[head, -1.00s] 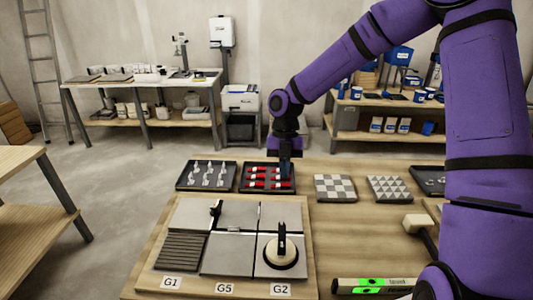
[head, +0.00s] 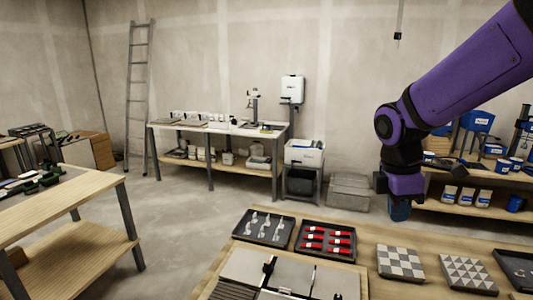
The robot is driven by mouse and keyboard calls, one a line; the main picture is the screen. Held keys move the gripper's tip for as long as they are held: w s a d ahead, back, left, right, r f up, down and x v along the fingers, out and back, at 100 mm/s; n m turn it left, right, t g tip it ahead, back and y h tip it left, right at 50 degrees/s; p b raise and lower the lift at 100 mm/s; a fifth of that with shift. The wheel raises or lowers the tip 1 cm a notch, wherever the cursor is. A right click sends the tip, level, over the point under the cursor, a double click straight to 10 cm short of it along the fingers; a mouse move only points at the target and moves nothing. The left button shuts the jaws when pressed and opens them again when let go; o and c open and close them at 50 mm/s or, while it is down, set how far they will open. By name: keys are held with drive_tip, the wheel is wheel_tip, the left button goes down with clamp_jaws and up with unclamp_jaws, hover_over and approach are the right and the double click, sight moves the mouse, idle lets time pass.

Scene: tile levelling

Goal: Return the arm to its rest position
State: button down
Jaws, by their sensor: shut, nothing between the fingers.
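My gripper (head: 399,211) hangs at the end of my purple arm, pointing down. It is above the workbench (head: 375,287), to the right of the black tray of red wedges (head: 327,239). It is shut and holds nothing. Part of my arm runs out of the picture at the upper right. Grey tiles (head: 244,267) lie on a board at the front of the bench, cut off by the bottom edge.
A black tray of white clips (head: 264,226) stands left of the red wedges. Two patterned tile samples, one checkered (head: 400,263) and one with triangles (head: 466,273), lie to the right. A wooden table (head: 60,205) stands at the left. Floor between the tables is clear.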

drive_tip(key=s+d+r+m+t+y, duration=0.1)
drive_tip(key=s+r+m, duration=0.3)
drive_tip(key=s+m, duration=0.4)
drive_tip(key=s+d+r+m+t, duration=0.3)
drive_tip(key=s+r+m+t, duration=0.1)
drive_tip(key=s+m, duration=0.4)
drive_tip(key=shift+r+t+y, duration=0.3)
drive_tip(key=shift+r+y, duration=0.1)
drive_tip(key=shift+r, duration=0.3)
